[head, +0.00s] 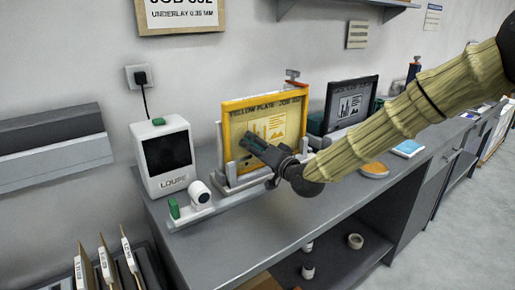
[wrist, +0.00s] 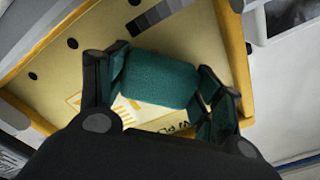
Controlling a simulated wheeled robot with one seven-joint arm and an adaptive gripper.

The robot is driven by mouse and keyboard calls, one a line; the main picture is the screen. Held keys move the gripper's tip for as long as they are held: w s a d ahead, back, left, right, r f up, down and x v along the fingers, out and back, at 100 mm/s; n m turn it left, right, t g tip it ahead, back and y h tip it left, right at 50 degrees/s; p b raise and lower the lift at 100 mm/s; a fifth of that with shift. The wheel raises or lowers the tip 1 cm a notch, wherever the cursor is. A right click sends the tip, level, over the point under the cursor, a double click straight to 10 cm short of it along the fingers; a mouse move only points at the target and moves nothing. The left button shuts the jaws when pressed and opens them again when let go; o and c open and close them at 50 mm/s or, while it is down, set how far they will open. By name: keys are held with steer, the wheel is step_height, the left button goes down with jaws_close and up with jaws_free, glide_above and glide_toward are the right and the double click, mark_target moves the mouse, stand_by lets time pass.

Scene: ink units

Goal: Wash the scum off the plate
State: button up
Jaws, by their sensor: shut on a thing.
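The yellow plate (head: 284,125) stands upright in a light grey holder on the bench, labelled "YELLOW PLATE" along its top. In the wrist view its yellow face (wrist: 60,55) shows several dark round spots and a strip of grey patches (wrist: 158,14). My gripper (head: 262,150) is in front of the plate, shut on a teal pad (wrist: 160,80). The pad is held between both fingers, over the plate's face and hiding part of its printing. I cannot tell whether the pad touches the plate.
A white "LOUPE" unit (head: 165,158) with a dark screen stands left of the plate. A small white lens device (head: 200,193) sits in front of it. A black-framed plate (head: 350,103) stands to the right.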

steer(key=shift+w+a, duration=0.15)
steer(key=shift+w+d, duration=0.6)
steer(key=shift+d, duration=0.25)
steer(key=shift+w+d, duration=0.55)
steer(key=shift+d, duration=0.3)
steer(key=shift+a, duration=0.1)
steer(key=shift+s+a+r, duration=0.1)
steer(key=shift+s+a, duration=0.5)
steer(key=shift+a, duration=0.25)
steer(key=shift+s+a, duration=0.55)
steer(key=shift+a, duration=0.25)
steer(key=shift+s, duration=0.15)
steer(key=shift+v, duration=2.8)
steer(key=shift+d, duration=0.15)
